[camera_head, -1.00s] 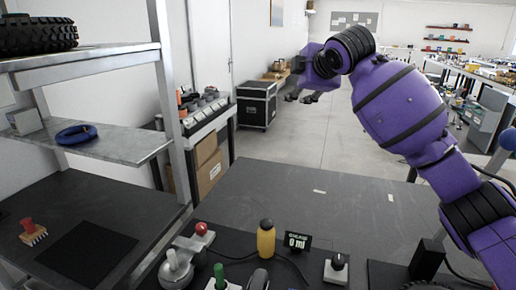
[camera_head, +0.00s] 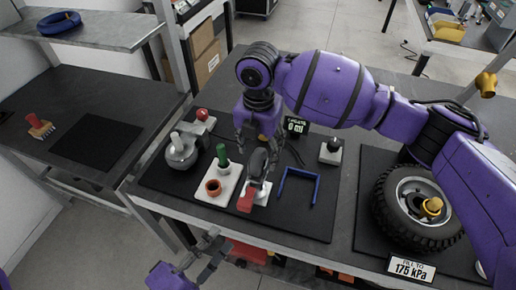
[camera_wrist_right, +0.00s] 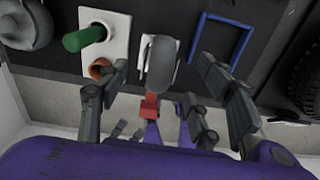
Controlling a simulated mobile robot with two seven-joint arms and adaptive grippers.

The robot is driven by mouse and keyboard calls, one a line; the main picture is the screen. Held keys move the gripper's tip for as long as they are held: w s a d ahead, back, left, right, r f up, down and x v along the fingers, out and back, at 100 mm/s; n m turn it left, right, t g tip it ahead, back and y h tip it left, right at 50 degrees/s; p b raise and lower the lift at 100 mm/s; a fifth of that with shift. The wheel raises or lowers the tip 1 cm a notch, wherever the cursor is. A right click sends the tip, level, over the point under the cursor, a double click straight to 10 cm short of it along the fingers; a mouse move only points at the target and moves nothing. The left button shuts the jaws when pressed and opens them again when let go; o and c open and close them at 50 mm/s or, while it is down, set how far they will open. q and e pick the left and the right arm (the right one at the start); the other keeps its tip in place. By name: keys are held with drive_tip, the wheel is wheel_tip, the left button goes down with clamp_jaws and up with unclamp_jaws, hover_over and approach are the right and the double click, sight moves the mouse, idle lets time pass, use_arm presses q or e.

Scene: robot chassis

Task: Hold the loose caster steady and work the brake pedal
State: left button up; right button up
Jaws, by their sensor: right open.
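A caster (camera_head: 257,166) with a dark grey wheel and a red brake pedal (camera_head: 246,201) stands on a white plate on the black mat. The wheel (camera_wrist_right: 161,64) and pedal (camera_wrist_right: 150,107) also show in the right wrist view. My right gripper (camera_head: 258,132) is open above and behind the caster. In the wrist view its fingers (camera_wrist_right: 162,78) appear to either side of the wheel, with gaps; contact is not visible. My left gripper (camera_head: 208,254) is in front of the table's front edge, below and left of the pedal, apparently open and empty.
A large tyre (camera_head: 387,211) is further right.

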sight(257, 174)
drive_tip(key=shift+s+a+f, duration=0.1)
drive_tip(key=shift+s+f, duration=0.15)
drive_tip(key=shift+f, duration=0.15)
wheel_tip(257, 174, down, 7)
drive_tip(key=shift+f, duration=0.15)
drive_tip(key=shift+c, duration=0.3)
clamp_jaws()
idle(0.8)
